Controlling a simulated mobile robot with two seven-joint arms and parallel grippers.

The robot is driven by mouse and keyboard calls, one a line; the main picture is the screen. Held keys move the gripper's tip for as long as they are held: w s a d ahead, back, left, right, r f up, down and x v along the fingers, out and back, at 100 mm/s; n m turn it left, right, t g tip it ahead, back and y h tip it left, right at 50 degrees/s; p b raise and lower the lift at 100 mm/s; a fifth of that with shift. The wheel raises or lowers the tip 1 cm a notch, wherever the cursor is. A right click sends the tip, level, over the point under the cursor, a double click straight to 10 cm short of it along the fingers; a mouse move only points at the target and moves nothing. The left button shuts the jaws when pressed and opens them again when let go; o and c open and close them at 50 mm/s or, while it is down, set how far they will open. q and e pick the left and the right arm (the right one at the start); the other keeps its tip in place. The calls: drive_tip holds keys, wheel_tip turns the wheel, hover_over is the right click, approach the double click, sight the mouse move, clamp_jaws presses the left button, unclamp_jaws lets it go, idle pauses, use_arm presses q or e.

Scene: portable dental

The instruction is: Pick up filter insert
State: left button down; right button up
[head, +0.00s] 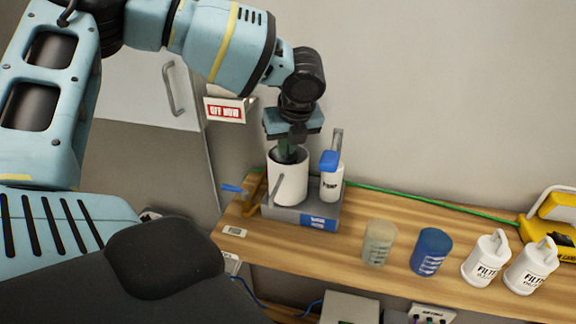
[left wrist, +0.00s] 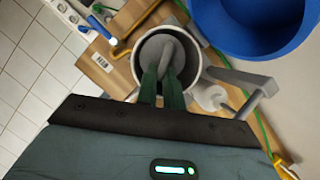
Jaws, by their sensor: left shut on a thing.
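My left gripper (head: 288,150) points straight down into the open top of a white canister (head: 289,180). In the left wrist view, its two green fingers (left wrist: 163,82) are closed on the upright handle of a grey filter insert (left wrist: 157,50), which sits inside the white canister's rim (left wrist: 196,52). The insert's lower part is hidden by the canister wall and the fingers. The canister stands on a grey base (head: 290,214) with a blue label. My right gripper is in neither view.
A white pump bottle (head: 331,186) with a blue top stands close right of the canister. On the wooden bench (head: 345,240) are a greyish cylinder (head: 379,243), a blue cylinder (head: 431,251), two white filter jugs (head: 486,258) and a yellow case (head: 556,215). A green hose runs along the wall.

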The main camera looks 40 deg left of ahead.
sight(287, 160)
use_arm(q)
drive_tip(key=shift+r, duration=0.15)
drive_tip(key=shift+r, duration=0.6)
wheel_tip(287, 160, up, 17)
drive_tip(key=shift+f, duration=0.3)
